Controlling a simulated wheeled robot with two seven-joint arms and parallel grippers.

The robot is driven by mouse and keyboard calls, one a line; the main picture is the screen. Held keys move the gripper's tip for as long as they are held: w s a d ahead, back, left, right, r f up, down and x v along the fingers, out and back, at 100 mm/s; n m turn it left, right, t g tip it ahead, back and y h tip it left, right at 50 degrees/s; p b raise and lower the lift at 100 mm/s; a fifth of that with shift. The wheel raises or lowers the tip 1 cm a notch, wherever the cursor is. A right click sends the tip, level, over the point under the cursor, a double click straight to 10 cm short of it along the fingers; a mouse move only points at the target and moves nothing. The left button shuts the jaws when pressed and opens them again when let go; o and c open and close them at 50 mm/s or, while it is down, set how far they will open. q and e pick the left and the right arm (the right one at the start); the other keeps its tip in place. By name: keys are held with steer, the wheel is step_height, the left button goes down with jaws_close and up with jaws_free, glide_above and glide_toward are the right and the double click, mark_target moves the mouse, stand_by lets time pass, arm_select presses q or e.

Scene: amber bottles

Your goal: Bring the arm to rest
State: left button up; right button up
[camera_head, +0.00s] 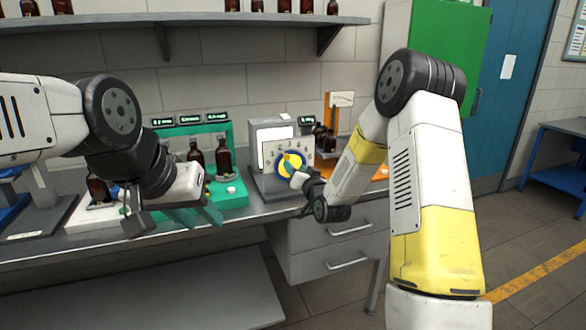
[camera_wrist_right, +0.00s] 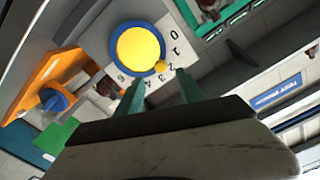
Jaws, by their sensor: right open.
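My right arm reaches across the right of the head view, bent at the elbow. Its gripper (camera_head: 296,170) is in front of a dial (camera_head: 283,157) with a blue ring and yellow centre. In the right wrist view the two teal fingers (camera_wrist_right: 162,88) are apart with nothing between them. The yellow knob (camera_wrist_right: 139,52) and its numbered panel show just beyond the fingertips; I cannot tell whether they touch. My left gripper (camera_head: 196,214) hangs low over the bench's front edge, pointing down; its finger gap is unclear.
A green stand (camera_head: 237,192) with amber bottles (camera_head: 223,157) stands behind my left gripper. An orange stand (camera_head: 338,112) is right of the dial machine (camera_head: 260,185). A shelf (camera_head: 200,20) runs above. Open floor (camera_head: 540,255) lies to the right.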

steer(key=s+d+r+n+g+h, duration=0.1)
steer(key=s+d+r+g+h, duration=0.15)
steer(key=s+r, duration=0.35)
steer(key=s+d+r+n+g+h, duration=0.1)
steer(key=s+d+r+g, duration=0.25)
steer(key=s, duration=0.55)
steer(key=s+d+g, duration=0.2)
steer(key=s, duration=1)
steer(key=s+d+g, duration=0.2)
steer(key=s+g, duration=0.1)
steer(key=s, duration=1)
steer(key=shift+s+r, duration=0.15)
steer(key=shift+r, duration=0.15)
